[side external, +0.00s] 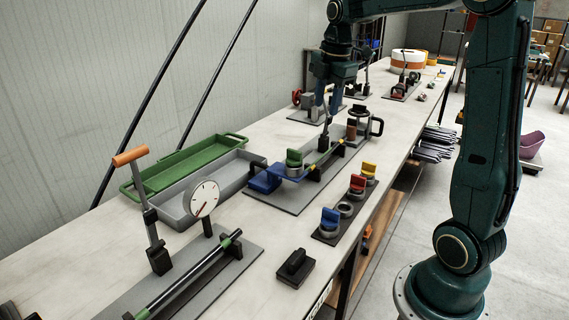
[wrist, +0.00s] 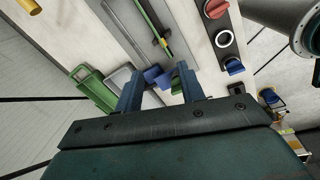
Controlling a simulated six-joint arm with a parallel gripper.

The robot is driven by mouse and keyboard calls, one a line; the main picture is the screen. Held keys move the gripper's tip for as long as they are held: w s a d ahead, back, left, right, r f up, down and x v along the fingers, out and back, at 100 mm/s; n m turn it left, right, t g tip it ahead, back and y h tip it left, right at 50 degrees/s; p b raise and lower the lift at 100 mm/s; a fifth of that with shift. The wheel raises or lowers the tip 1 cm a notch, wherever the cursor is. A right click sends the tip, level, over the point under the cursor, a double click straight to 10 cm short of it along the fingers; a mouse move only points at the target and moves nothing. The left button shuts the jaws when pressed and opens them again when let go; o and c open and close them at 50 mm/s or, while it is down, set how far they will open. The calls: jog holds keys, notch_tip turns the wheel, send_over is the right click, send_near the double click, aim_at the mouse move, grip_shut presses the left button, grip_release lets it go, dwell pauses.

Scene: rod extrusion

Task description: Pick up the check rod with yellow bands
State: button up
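In the side view, a thin dark rod with yellow bands (side external: 327,153) lies along the black supports of the middle fixture (side external: 285,199). My gripper (side external: 326,116) points down above the far part of this fixture. Its two blue fingers (wrist: 161,92) are apart in the wrist view, with no rod between them. Whether a fingertip touches anything on the fixture cannot be told.
A blue block (side external: 265,179) and a green knob (side external: 294,158) stand at the fixture's near end. A gauge (side external: 203,199) and a green-banded rod (side external: 190,273) are nearer. Green (side external: 170,172) and grey (side external: 172,211) trays lie left. Coloured knobs line a strip (side external: 328,236) on the right.

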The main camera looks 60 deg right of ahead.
jog(key=w+d+f+n+g, duration=0.15)
jog(key=d+f+n, duration=0.25)
jog(key=d, duration=0.5)
send_over(327, 152)
jog(key=shift+t, duration=0.25)
jog(key=shift+s+f, duration=0.15)
jog(key=shift+f, duration=1.9)
jog(key=shift+s+f, duration=0.15)
jog(key=shift+f, duration=1.85)
jog(key=shift+f, duration=0.15)
jog(key=shift+w+d+f, duration=0.1)
jog(key=shift+w+f, duration=0.05)
jog(key=shift+f, duration=1.1)
jog(key=shift+w+d+f, duration=0.1)
jog(key=shift+f, duration=1.15)
grip_shut()
